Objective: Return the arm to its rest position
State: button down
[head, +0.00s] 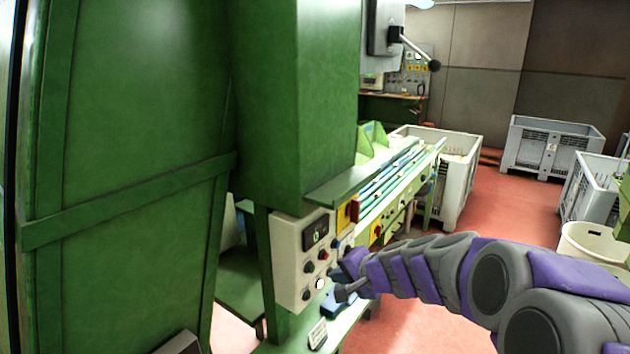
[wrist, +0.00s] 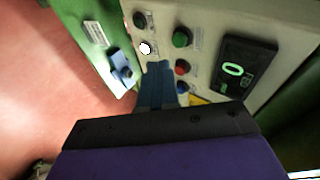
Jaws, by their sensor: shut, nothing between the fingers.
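My arm, grey and purple, reaches in from the right in the head view. My gripper (head: 345,292) is at its end, in front of a pale control panel (head: 289,262) on a green machine. In the wrist view my gripper (wrist: 158,72) shows as blue-grey fingers closed together, with nothing between them. The fingertips overlap the panel (wrist: 205,15) in that view, near the white button (wrist: 145,48) and the red button (wrist: 182,67). I cannot tell whether they touch it.
The green machine (head: 290,100) fills the left and middle. Its conveyor (head: 400,175) runs away behind my arm. Grey crates (head: 550,145) and a cream bin (head: 590,240) stand at the right. Red floor (head: 505,205) is open between them.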

jog(key=s+a+f+n+g, duration=0.1)
jog(key=s+a+n+g, duration=0.15)
jog(key=s, duration=0.75)
jog(key=s+a+f+n+g, duration=0.1)
jog(key=s+f+n+g, duration=0.15)
jog(key=s, duration=0.85)
jog(key=s+d+f+n+g+h, duration=0.1)
jog(key=s+d, duration=0.4)
jog(key=s, duration=0.5)
jog(key=s+d+f+n+g+h, duration=0.2)
jog(key=s+d+g+h, duration=0.2)
jog(key=s, duration=0.6)
jog(key=shift+s+d+h, duration=0.3)
jog(key=shift+d+h, duration=0.4)
jog(key=shift+d, duration=0.05)
